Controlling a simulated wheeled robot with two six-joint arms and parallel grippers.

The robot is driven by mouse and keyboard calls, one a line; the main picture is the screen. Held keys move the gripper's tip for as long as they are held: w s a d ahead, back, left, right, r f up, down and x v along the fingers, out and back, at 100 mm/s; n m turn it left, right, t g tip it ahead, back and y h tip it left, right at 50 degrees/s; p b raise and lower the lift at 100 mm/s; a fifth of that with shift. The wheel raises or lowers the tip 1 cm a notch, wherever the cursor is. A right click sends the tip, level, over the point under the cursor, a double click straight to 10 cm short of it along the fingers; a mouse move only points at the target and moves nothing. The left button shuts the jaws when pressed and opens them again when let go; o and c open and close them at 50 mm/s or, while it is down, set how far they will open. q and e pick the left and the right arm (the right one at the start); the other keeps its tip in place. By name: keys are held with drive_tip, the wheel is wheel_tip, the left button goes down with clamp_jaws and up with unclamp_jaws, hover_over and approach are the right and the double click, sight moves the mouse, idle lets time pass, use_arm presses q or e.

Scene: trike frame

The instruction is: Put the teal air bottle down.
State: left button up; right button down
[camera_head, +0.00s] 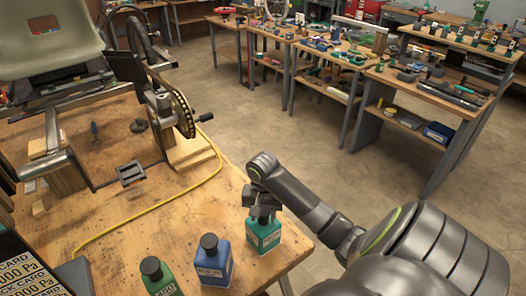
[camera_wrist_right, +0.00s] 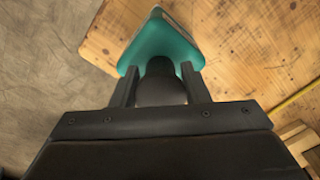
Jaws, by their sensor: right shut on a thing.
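The teal air bottle (camera_head: 264,232) is at the right edge of the wooden bench in the head view, with a pale label on its front. My right gripper (camera_head: 262,207) is shut on its dark neck from above. In the right wrist view the teal body (camera_wrist_right: 163,45) lies beyond the two fingers (camera_wrist_right: 160,85), which flank the dark cap. The bottle looks upright; whether its base touches the bench top I cannot tell. My left gripper is not in view.
A blue bottle (camera_head: 211,262) and a green bottle (camera_head: 157,277) stand left of the teal one on the bench (camera_head: 170,215). A yellow cable (camera_head: 150,207) crosses the bench top. The trike frame (camera_head: 150,90) stands behind. The bench's right edge is close to the teal bottle.

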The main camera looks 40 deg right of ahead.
drive_tip(key=c, duration=0.8)
unclamp_jaws()
drive_tip(key=shift+f, duration=0.15)
wheel_tip(320, 180, up, 5)
drive_tip(key=shift+r+p, duration=0.1)
drive_tip(key=shift+p, duration=0.25)
wheel_tip(320, 180, up, 5)
drive_tip(key=p, duration=0.5)
drive_tip(key=shift+r, duration=0.2)
drive_tip(key=shift+r+p, duration=0.9)
drive_tip(key=shift+p, duration=0.15)
drive_tip(key=shift+a+f, duration=0.1)
